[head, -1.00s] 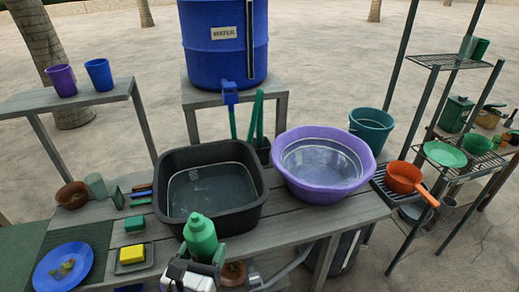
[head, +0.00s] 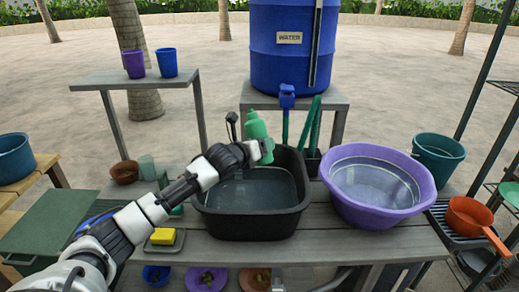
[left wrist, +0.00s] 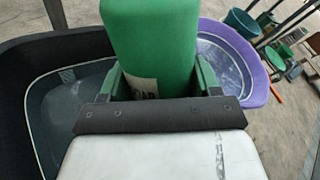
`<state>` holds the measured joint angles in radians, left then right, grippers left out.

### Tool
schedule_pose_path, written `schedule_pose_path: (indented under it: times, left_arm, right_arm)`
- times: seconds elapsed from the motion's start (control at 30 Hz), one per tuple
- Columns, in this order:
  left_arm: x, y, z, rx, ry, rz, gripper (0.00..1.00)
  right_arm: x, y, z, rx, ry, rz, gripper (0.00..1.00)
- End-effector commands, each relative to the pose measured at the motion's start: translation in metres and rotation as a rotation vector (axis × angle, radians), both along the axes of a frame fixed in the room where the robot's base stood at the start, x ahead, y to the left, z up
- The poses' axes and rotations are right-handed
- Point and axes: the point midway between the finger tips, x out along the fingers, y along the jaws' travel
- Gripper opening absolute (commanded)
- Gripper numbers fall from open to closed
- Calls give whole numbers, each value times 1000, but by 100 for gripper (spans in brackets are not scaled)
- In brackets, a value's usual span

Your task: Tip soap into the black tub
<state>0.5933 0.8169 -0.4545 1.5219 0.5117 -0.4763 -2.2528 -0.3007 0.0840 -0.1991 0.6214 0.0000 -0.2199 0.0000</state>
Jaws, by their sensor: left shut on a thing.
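The black tub (head: 255,225) stands on the grey bench and holds water. It also shows in the left wrist view (left wrist: 25,80). I cannot see any soap flowing. My right gripper is not in view.
A purple basin (head: 375,187) of water stands right of the tub. The blue water barrel (head: 292,50) with its tap is behind the tub. A yellow sponge (head: 163,236) lies on a dish at the left. An orange pan (head: 472,218) is at the right.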

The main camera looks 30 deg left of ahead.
Motion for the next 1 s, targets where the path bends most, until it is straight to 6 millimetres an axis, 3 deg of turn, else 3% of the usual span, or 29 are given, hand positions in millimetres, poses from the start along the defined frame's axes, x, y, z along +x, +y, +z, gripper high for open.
schedule_pose_path:
  times: [0.27, 0.7, 0.77, 1.0]
  left_arm:
    - [-8, -15, -10, -229, 118, 0, 27]
    - [-25, -48, -43, -707, 378, 2, 27]
    - [-24, -45, -48, -771, 409, 1, 27]
    - [-22, -42, -41, -1070, 572, 0, 27]
  right_arm:
    - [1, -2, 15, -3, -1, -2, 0]
    - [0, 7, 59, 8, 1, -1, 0]
    - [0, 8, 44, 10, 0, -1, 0]
    - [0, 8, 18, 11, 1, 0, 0]
